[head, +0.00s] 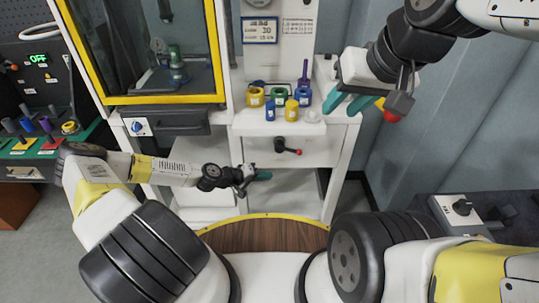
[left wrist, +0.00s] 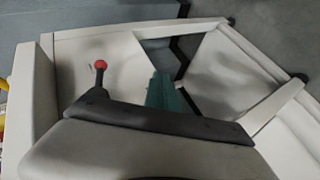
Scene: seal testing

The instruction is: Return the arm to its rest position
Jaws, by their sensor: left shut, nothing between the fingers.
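My left arm reaches in from the left in the head view. Its gripper (head: 258,177) is shut and empty, with teal fingers, in front of the white cabinet's lower shelves. In the left wrist view the shut teal fingers (left wrist: 165,92) show against the white cabinet structure, with nothing between them. My right gripper (head: 350,104) is at the upper right of the head view, beside the white counter's right end. Its two teal fingers are apart, and I see nothing between them.
A white counter (head: 262,127) holds several coloured rings and pegs. Below it, a red-knobbed lever (head: 287,150) sticks out near my left gripper; its red knob (left wrist: 101,66) shows in the left wrist view. A yellow-framed chamber (head: 160,99) stands left. A dark cabinet (head: 475,200) stands right.

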